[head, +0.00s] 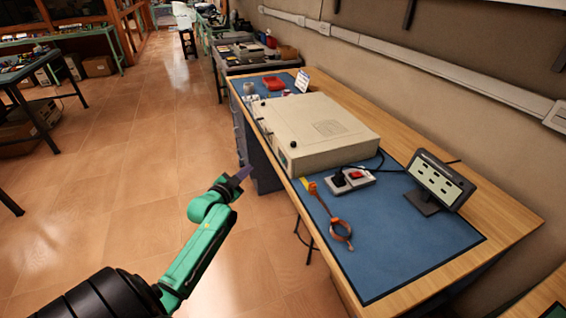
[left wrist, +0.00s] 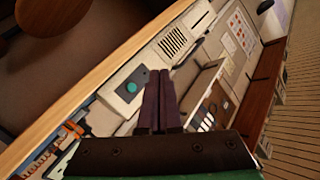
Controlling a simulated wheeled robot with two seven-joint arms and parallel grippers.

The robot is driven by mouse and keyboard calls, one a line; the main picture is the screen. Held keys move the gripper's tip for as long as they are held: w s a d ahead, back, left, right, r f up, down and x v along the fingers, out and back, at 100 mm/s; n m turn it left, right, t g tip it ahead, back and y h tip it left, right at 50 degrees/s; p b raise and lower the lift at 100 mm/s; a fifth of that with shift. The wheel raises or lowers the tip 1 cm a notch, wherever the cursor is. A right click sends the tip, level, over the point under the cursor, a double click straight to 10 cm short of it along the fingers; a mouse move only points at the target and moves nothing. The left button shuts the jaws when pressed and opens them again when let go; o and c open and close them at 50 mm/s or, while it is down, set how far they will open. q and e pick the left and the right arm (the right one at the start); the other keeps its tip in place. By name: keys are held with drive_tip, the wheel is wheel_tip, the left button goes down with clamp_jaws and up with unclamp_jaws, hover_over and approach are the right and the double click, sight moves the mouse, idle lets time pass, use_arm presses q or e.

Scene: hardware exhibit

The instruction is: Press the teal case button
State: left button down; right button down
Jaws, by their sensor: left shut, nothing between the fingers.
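The beige case (head: 322,132) sits on the blue mat (head: 395,255) of the workbench in the head view; its button does not show there. In the left wrist view a round teal button (left wrist: 131,87) sits on a dark plate on the light case front (left wrist: 118,101). My left gripper (head: 240,175) is at the left side of the bench in the head view, apart from the case. Its dark purple fingers (left wrist: 159,73) are shut and empty, and appear just right of the button in the left wrist view. My right gripper is in neither view.
The tiled floor (head: 130,180) left of the bench is clear.

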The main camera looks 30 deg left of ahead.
use_arm(q)
approach(282, 157)
drive_tip(key=shift+w+a+f, duration=0.15)
drive_tip(key=shift+w+a, duration=0.15)
drive_tip(key=shift+w, duration=0.3)
drive_tip(key=shift+w+a+f, duration=0.15)
drive_tip(key=shift+w+a, duration=0.1)
drive_tip(key=shift+w, duration=0.35)
drive_tip(key=shift+w+a+f, duration=0.15)
drive_tip(key=shift+w+a, duration=0.15)
drive_tip(key=shift+w, duration=0.3)
drive_tip(key=shift+w, duration=0.1)
idle(0.5)
drive_tip(key=shift+w+d, duration=0.2)
drive_tip(key=shift+w, duration=0.05)
drive_tip(key=shift+w+d, duration=0.25)
drive_tip(key=shift+w, duration=0.1)
idle(0.7)
drive_tip(key=shift+s+a, duration=0.45)
drive_tip(key=shift+s, duration=0.25)
